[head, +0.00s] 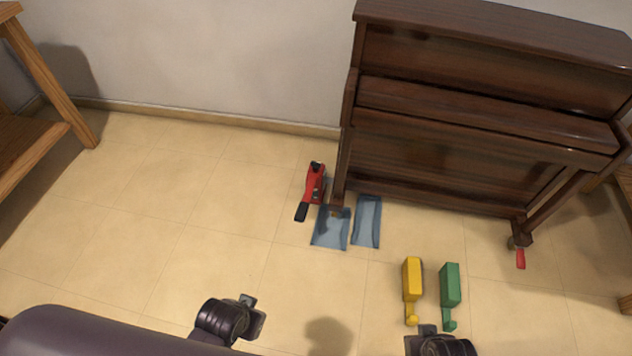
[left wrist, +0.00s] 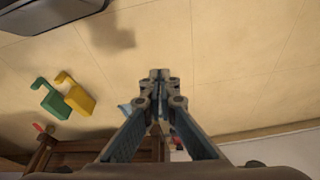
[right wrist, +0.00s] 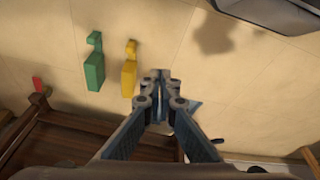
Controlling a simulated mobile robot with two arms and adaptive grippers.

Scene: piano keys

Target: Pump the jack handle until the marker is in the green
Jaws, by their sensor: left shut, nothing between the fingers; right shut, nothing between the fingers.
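A red jack (head: 316,180) with a short black handle (head: 301,212) stands on the floor beside the piano's left front leg. The handle points toward me, low near the floor. The marker and any green zone are too small to make out. My left gripper (head: 250,306) is shut and empty, in front of the jack and well apart from it. It shows shut in the left wrist view (left wrist: 159,76). My right gripper (head: 428,331) is shut and empty near the yellow and green blocks. It shows shut in the right wrist view (right wrist: 160,76).
A brown upright piano (head: 470,120) stands by the wall. A yellow block (head: 412,276) and a green block (head: 450,286) lie in front. A red piece (head: 520,259) is by its right leg. Left floor is clear beside a wooden table (head: 55,75).

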